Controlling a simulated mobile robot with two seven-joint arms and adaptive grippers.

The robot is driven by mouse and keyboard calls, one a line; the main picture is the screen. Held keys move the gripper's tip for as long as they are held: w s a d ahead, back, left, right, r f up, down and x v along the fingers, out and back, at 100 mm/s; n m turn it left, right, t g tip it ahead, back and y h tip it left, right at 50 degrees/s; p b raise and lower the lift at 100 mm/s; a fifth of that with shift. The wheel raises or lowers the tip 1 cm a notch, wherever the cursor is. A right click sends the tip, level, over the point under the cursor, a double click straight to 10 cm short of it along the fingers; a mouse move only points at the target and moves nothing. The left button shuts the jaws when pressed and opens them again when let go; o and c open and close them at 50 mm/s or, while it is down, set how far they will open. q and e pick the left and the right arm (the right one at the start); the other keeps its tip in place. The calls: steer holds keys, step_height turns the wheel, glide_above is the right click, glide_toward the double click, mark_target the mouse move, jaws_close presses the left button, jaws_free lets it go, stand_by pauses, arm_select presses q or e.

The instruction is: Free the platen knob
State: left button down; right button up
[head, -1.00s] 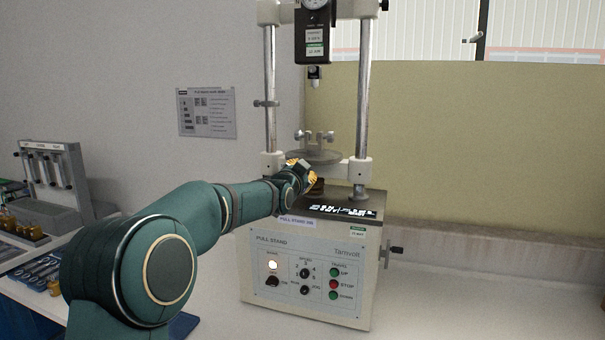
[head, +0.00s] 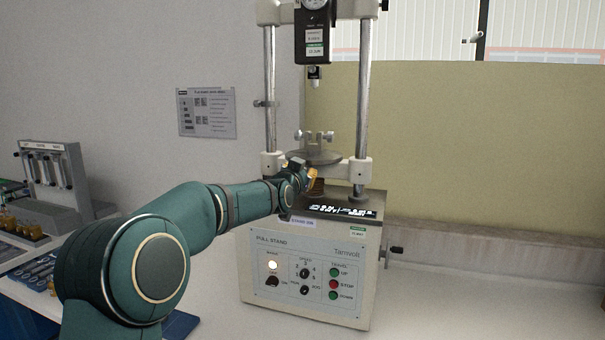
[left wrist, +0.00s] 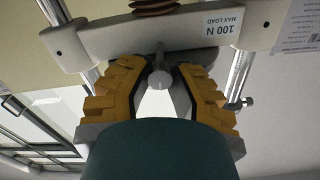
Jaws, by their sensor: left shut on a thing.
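The pull stand (head: 305,270) stands on the bench, with a round grey platen (head: 316,157) above its base. My left gripper (head: 305,172) is at the crossbar (head: 347,171) just under the platen. In the left wrist view the crossbar (left wrist: 180,35) carries a "100 N MAX LOAD" label. A small grey platen knob (left wrist: 158,79) sticks out from it between the yellow-padded fingers of my left gripper (left wrist: 158,88), which is shut on it. In the head view my gripper hides the knob. My right gripper is not in view.
Two upright columns (head: 362,100) flank the platen, and a force gauge (head: 314,35) hangs above it. A grey rack with levers (head: 50,170) and a tool tray (head: 35,270) are at the left. The bench right of the stand is clear.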

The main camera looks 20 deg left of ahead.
arm_select(q)
steer(key=shift+r, duration=0.15)
steer(key=c, duration=0.8)
jaws_free()
steer(key=shift+s, duration=0.1)
steer(key=s, duration=1.1)
steer(key=shift+s+a, duration=0.2)
steer(key=shift+s, duration=0.15)
